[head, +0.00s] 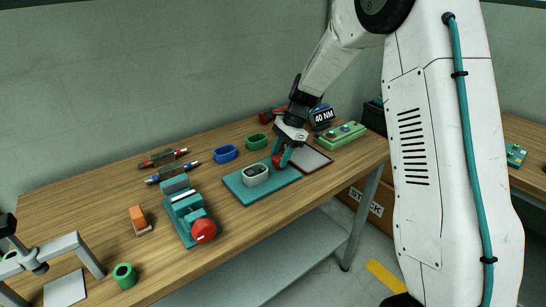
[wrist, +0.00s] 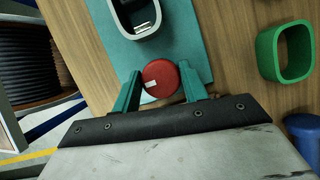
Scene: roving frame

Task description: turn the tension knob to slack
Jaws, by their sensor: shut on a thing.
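A red round knob (wrist: 160,75) with a short white mark sits at the edge of a teal plate (wrist: 192,36). The mark lies left of the knob's middle in the wrist view. My gripper (wrist: 160,86) is shut on this knob, one teal finger on each side. In the head view my gripper (head: 281,160) mostly hides the red knob (head: 277,161) on the teal plate (head: 236,186). A grey oval ring (head: 247,179) stands on the plate beside the knob. No slack label is readable.
A teal device with another red knob (head: 204,231) stands left of the plate. A blue ring (head: 226,153) and a green ring (head: 257,142) stand behind it.

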